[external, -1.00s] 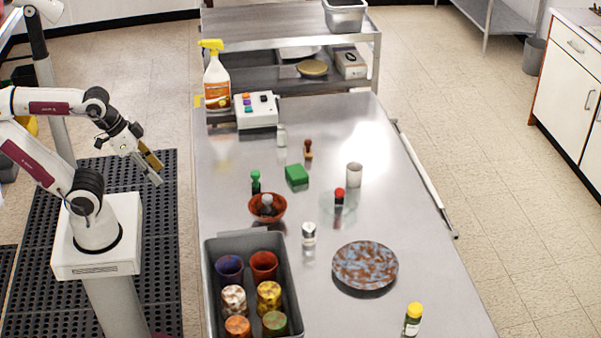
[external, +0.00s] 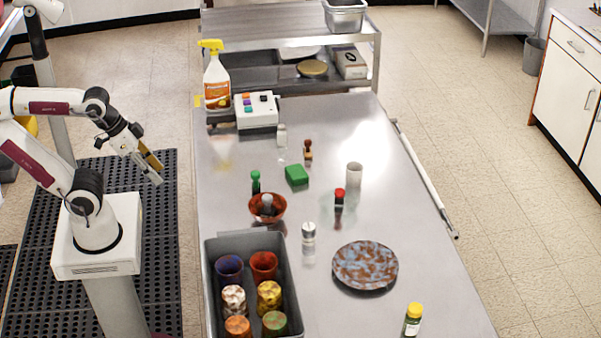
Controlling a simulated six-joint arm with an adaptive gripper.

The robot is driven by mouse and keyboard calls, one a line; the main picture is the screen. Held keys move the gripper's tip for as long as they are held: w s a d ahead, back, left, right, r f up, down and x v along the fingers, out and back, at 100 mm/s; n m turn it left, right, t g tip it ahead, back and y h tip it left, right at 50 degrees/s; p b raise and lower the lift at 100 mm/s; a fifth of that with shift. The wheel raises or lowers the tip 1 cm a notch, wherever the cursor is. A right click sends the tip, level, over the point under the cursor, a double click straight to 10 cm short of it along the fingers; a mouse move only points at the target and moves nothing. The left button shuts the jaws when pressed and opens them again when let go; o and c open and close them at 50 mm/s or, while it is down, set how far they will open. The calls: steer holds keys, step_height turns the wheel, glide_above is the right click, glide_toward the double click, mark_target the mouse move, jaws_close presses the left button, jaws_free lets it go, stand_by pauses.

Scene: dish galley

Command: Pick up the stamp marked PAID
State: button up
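Several stamp-like objects with knob handles stand on the steel table (external: 235,165). One has a green handle (external: 255,181), one a brown wooden handle (external: 308,149), and one a red top on a dark body (external: 339,197). A grey-handled one (external: 267,203) stands in a reddish-brown bowl (external: 280,212). No marking is legible, so I cannot tell which is marked PAID. My gripper (external: 154,170) hangs left of the table, over the dark floor mat, apart from all of them. It appears empty; its finger opening is unclear.
A grey bin (external: 212,290) of several cups fills the near left. A green block (external: 296,174), white cup (external: 354,174), silver-topped shaker (external: 308,233), speckled plate (external: 365,266) and yellow-capped jar (external: 412,321) stand around. A spray bottle (external: 217,82) and button box (external: 256,111) stand at the back.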

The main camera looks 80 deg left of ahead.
steer(key=w+a+r+n+t, duration=0.1)
steer(key=w+a+r+t, duration=0.15)
steer(key=w, duration=1.35)
steer(key=w+a+r+t, duration=0.2)
steer(key=w+t, duration=0.1)
steer(key=w, duration=1.4)
steer(key=n+g+y, duration=0.1)
steer(key=n+y, duration=0.3)
steer(key=y, duration=0.6)
glide_above(307, 141)
steer(key=s+d, duration=0.3)
step_height(307, 141, down, 15)
steer(key=shift+f, duration=0.15)
steer(key=shift+f, duration=0.1)
steer(key=shift+f, duration=2.8)
